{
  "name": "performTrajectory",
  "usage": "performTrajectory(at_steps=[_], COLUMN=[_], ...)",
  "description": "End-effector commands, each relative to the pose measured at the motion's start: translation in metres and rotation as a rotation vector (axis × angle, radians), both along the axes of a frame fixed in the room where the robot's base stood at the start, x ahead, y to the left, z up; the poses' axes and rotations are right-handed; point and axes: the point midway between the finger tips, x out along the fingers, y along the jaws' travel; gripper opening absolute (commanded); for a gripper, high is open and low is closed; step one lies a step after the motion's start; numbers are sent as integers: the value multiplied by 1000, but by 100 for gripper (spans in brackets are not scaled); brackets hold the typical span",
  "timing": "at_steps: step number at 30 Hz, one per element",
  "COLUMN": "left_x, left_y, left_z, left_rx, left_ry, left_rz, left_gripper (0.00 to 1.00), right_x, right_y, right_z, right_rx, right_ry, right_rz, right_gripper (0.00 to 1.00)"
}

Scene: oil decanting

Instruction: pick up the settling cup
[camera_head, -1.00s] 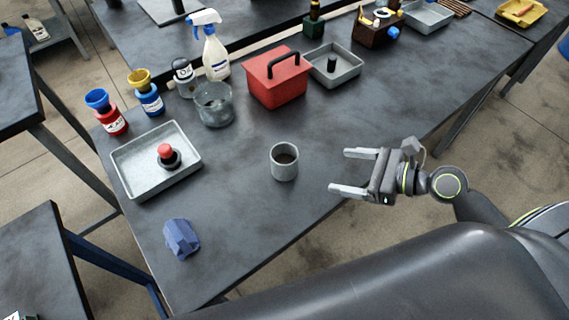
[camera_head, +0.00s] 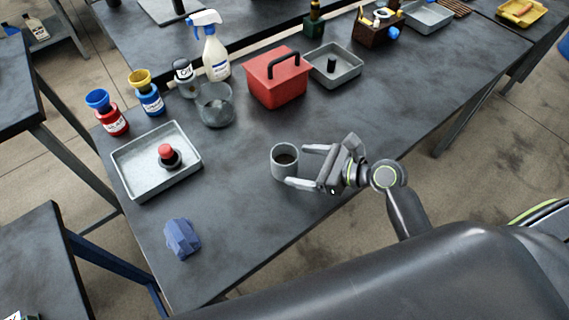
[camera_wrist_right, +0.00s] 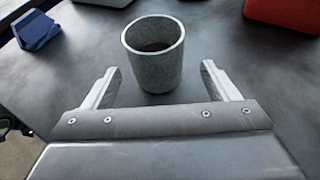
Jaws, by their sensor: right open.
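The settling cup (camera_head: 284,163) is a grey, speckled, open-topped cup with dark liquid inside. It stands upright near the front middle of the table. In the right wrist view, the cup (camera_wrist_right: 153,58) stands just ahead of the gripper (camera_wrist_right: 158,84), centred between the two fingers. The jaws are not closed on it. My left gripper is not in view.
A metal tray (camera_head: 128,183) with a red-capped item lies left of the cup. A blue faceted object (camera_head: 181,238) sits at the front left. A glass vessel (camera_head: 215,106) and a red box (camera_head: 277,82) stand behind. The table right of the cup is mostly clear.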

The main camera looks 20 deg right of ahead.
Motion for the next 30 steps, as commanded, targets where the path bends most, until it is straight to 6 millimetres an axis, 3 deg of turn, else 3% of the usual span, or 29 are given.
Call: performTrajectory(at_steps=[12, 22, 30], left_x=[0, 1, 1], left_y=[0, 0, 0], left_z=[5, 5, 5], left_rx=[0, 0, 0], left_ry=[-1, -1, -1], left_rz=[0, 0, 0], left_gripper=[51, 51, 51], right_x=[25, 29, 29], right_y=[34, 37, 37], right_z=[-18, -21, -21], right_rx=[3, 0, 0], right_ry=[0, 0, 0], right_rz=[-1, 0, 0], right_gripper=[81, 81, 46])
